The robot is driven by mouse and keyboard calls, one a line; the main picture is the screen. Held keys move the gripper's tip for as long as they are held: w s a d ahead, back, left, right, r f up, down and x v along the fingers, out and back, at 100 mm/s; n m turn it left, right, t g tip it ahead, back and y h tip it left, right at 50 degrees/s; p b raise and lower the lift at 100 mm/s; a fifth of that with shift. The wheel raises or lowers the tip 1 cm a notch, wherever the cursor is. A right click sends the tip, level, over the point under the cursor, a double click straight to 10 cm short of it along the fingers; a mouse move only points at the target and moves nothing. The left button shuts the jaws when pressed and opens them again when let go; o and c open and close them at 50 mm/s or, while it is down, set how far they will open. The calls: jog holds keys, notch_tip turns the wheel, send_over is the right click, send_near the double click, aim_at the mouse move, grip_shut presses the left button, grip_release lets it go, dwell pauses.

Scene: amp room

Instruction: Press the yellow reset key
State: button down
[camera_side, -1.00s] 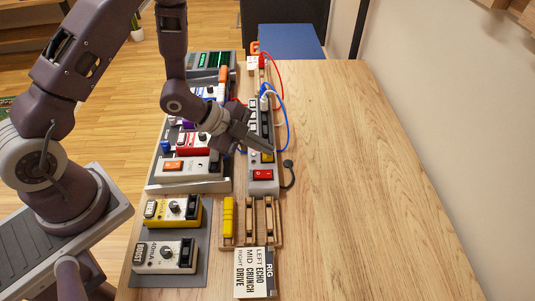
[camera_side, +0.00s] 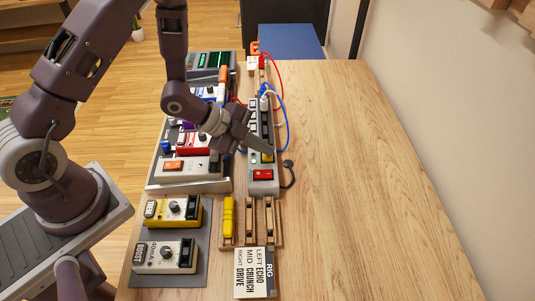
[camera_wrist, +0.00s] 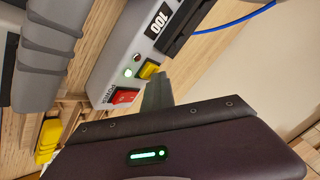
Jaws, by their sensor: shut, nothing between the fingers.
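In the side view the key (camera_side: 268,157) shows just below my fingertips. My gripper (camera_side: 268,150) is shut and empty, with its tips right at the key. In the wrist view the shut fingers (camera_wrist: 157,88) end just beside the key. I cannot tell whether they touch it.
Pedals stand left of the strip, including a yellow pedal (camera_side: 173,210) and a white one (camera_side: 164,257). A wooden rack (camera_side: 262,242) and a label card (camera_side: 254,272) lie in front. Blue and red cables loop near the strip. The table's right side is clear.

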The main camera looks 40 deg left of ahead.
aim_at(263, 156)
jog(key=shift+r, duration=0.7)
jog(key=shift+r, duration=2.5)
jog(key=a+r+n+t+y, duration=0.1)
jog(key=a+r+n+y, duration=0.3)
jog(key=a+r, duration=0.3)
jog(key=s+a+r+n+y, duration=0.25)
jog(key=s+r+n, duration=0.4)
jog(key=r, duration=0.35)
jog(key=s+d+r+n+g, duration=0.1)
jog(key=s+d+n, duration=0.1)
jog(key=s, duration=0.6)
jog(key=s+d+r+n+g, duration=0.1)
jog(key=s+n, duration=0.3)
jog(key=s, duration=0.5)
jog(key=shift+d+r+g+h, duration=0.35)
jog(key=shift+d+r, duration=0.1)
jog(key=shift+d, duration=0.2)
